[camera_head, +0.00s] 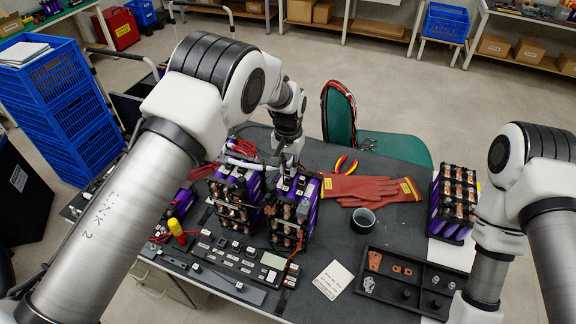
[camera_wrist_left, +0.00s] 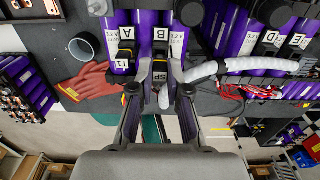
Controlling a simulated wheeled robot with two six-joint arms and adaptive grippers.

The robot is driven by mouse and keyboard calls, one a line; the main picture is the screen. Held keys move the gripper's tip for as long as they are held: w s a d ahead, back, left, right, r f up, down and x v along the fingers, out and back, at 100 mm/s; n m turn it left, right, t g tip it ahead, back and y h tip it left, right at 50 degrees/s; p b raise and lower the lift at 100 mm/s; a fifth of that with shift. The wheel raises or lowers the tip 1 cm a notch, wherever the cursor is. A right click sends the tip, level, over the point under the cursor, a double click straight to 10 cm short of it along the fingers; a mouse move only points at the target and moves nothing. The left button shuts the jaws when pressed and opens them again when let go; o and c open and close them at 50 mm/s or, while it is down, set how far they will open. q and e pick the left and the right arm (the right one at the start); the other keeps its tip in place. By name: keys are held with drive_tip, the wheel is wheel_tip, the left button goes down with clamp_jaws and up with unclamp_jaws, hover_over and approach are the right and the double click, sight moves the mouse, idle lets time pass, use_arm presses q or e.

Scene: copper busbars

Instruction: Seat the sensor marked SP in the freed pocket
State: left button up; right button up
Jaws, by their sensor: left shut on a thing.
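My left gripper (camera_head: 284,168) is over the far end of the middle purple battery block (camera_head: 311,208) in the head view. In the left wrist view, the gripper (camera_wrist_left: 158,92) is shut on the small dark sensor marked SP (camera_wrist_left: 160,76). The sensor is at the end of the purple module marked B (camera_wrist_left: 176,38). Beside it is the module marked A (camera_wrist_left: 120,50), with a dark part marked T1 (camera_wrist_left: 122,64) at its end. The pocket is hidden under the sensor and fingers, so I cannot tell how deep the sensor is. My right gripper is out of view.
Red gloves (camera_head: 368,188) and a grey cup (camera_head: 364,218) lie right of the blocks. A black tray (camera_head: 408,302) with copper parts is at front right. A labelled dark rail (camera_head: 232,262) lies in front. A white hose (camera_wrist_left: 250,65) crosses near the fingers.

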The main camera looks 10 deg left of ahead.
use_arm(q)
drive_tip(key=shift+s, duration=0.1)
drive_tip(key=shift+f, duration=0.45)
drive_tip(key=shift+f+b, duration=0.55)
drive_tip(key=shift+f, duration=0.05)
idle(0.3)
drive_tip(key=o, duration=0.8)
drive_tip(key=shift+o, duration=0.2)
drive_tip(key=shift+r, duration=0.1)
